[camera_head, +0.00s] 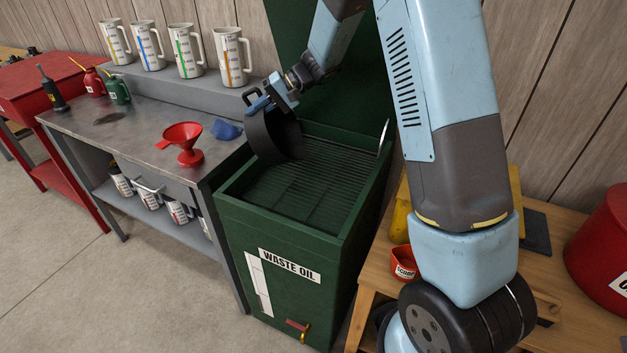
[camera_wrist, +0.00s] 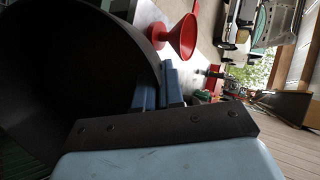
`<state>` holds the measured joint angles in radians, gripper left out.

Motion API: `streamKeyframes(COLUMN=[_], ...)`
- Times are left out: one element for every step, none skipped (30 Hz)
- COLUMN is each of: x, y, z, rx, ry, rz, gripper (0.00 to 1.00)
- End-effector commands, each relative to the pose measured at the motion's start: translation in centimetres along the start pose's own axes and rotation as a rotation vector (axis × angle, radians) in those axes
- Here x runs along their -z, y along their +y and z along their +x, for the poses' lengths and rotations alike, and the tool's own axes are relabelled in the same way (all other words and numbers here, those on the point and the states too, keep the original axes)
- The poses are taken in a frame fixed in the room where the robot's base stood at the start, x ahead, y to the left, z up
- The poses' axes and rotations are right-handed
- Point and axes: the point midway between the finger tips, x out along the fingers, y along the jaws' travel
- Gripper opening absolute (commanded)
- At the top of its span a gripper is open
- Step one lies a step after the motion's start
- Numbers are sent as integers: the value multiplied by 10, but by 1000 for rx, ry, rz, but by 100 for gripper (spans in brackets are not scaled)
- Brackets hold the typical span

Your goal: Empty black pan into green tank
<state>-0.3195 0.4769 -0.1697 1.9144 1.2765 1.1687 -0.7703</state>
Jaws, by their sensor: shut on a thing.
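The black pan (camera_head: 273,137) is tipped steeply on its side over the left part of the green tank (camera_head: 268,230), which is labelled "WASTE OIL". Its lower rim is close to the slatted grate (camera_head: 316,178); I cannot tell whether it touches. My gripper (camera_head: 262,100) is shut on the pan's upper rim. In the wrist view the black pan (camera_wrist: 75,75) fills the left side, and its wall runs up to the blue fingers of my gripper (camera_wrist: 172,84). The pan's inside is mostly dark, and I cannot see any oil in it or flowing from it.
A grey bench (camera_head: 140,125) stands left of the tank, with a red funnel (camera_head: 182,142), a blue cloth (camera_head: 226,129) and several measuring jugs (camera_head: 185,50). The tank's raised lid (camera_head: 345,105) stands behind. A wooden table (camera_head: 545,265) with a red drum (camera_head: 605,245) is at right.

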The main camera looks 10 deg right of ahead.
Motion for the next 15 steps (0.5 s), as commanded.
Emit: streamKeyframes(x=[2,3,4,6,6,8,9,10,10,12,13,14,14,15,17], y=[0,0,1,2,3,3,5,6,7,8,9,10,12,12,14], z=[7,10,14,17,20,24,27,31,35,38,40,45,48,52,56], rx=[-24,-39,-59,-74,-89,-109,-125,-139,-160,-175,-190,-210,-225,-240,-258], ry=[-9,-13,-19,-24,-29,-34,-39,-44,-51,-54,-59,-66,-71,-75,-80], rz=[6,11,19,26,32,40,46,52,60,66,71,79,86,92,99], gripper=[0,0,0,0,0,0,0,0,0,0,0,0,0,0,0])
